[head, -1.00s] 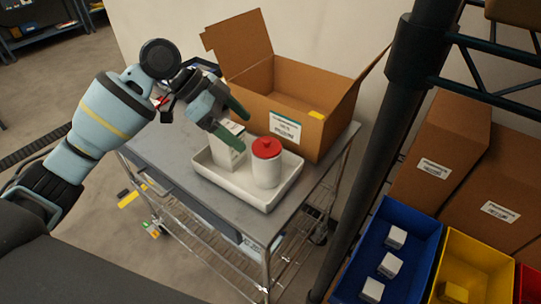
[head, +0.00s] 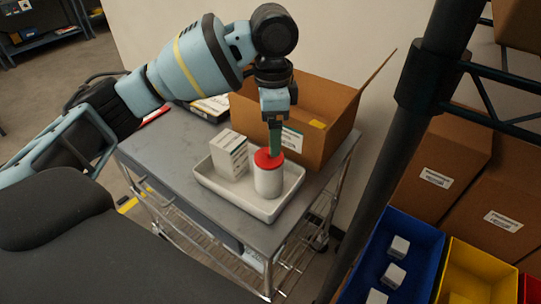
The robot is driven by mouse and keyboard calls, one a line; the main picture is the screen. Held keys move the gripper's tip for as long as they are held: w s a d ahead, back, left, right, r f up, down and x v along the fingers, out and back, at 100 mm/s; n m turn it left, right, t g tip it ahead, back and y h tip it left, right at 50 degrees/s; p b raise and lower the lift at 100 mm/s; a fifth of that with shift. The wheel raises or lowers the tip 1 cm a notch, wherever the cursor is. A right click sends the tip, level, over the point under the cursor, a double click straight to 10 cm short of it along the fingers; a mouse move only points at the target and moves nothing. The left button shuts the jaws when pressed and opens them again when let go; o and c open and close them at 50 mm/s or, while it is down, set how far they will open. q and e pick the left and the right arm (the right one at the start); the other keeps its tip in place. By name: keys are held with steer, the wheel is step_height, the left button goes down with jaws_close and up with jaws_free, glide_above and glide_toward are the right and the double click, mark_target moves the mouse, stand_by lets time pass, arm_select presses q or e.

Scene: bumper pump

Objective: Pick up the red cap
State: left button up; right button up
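The red cap (head: 265,160) sits on top of a white cylindrical bottle (head: 268,183). The bottle stands upright in a white tray (head: 218,185) on a grey cart. My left gripper (head: 275,152) points down from above, with its green fingertips at the cap. The fingers line up in this view, so I cannot tell whether they are open or shut around the cap. The fingers hide part of the cap's top. My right gripper is not in view.
A white carton (head: 229,155) stands in the tray, left of the bottle. An open cardboard box (head: 325,125) is behind the tray. A dark rack post (head: 395,150) rises on the right. Blue (head: 428,228) and yellow bins lie beyond it. The cart's front left is bare.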

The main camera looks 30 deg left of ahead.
mark_target(262, 158)
arm_select(q)
steer(key=shift+a+f, duration=0.15)
steer(key=shift+f, duration=2.95)
steer(key=c, duration=1.1)
